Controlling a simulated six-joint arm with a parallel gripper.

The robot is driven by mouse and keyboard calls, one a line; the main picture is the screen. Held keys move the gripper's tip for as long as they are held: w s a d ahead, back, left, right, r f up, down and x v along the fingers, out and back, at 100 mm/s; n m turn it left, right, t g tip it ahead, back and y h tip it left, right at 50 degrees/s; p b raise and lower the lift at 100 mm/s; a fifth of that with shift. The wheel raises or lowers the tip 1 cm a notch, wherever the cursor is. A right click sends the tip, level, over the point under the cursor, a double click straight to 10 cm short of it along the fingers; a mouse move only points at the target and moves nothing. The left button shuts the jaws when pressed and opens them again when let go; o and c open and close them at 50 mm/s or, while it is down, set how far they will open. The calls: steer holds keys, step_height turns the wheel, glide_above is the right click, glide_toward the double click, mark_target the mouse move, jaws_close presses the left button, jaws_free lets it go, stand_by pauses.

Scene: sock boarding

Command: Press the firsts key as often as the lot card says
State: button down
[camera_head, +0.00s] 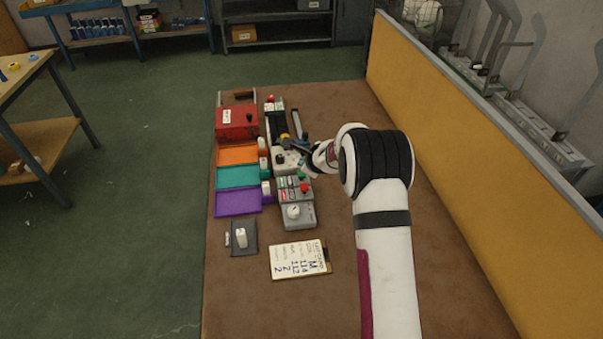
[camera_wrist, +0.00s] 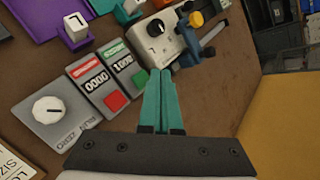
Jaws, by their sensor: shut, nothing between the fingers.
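The lot card (camera_head: 299,261) lies on a clipboard at the front of the table. Its handwriting is turned and small; an M and some digits, including 2s, show. Its corner shows in the wrist view (camera_wrist: 14,162). The counter box (camera_head: 290,187) has a red-labelled window (camera_wrist: 95,82) with what look like zeros and a green-labelled window (camera_wrist: 122,64) with mostly zeros. A red key (camera_wrist: 115,102) sits below the windows. Which key is firsts I cannot read. My gripper (camera_wrist: 162,72) is shut and empty, its teal fingers beside the counter box, partly covering that side.
A grey box with a white dial (camera_head: 293,212) stands in front of the counter box. Orange, teal and purple trays (camera_head: 237,202) lie to the left, with a red box (camera_head: 237,122) behind. A yellow partition (camera_head: 450,110) bounds the right side.

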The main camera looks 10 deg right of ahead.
mark_target(304, 176)
steer(key=shift+r, duration=1.85)
stand_by(1.0)
step_height(304, 176, up, 4)
steer(key=shift+f, duration=0.1)
steer(key=shift+f, duration=4.45)
steer(key=shift+f, duration=0.1)
steer(key=shift+f, duration=0.3)
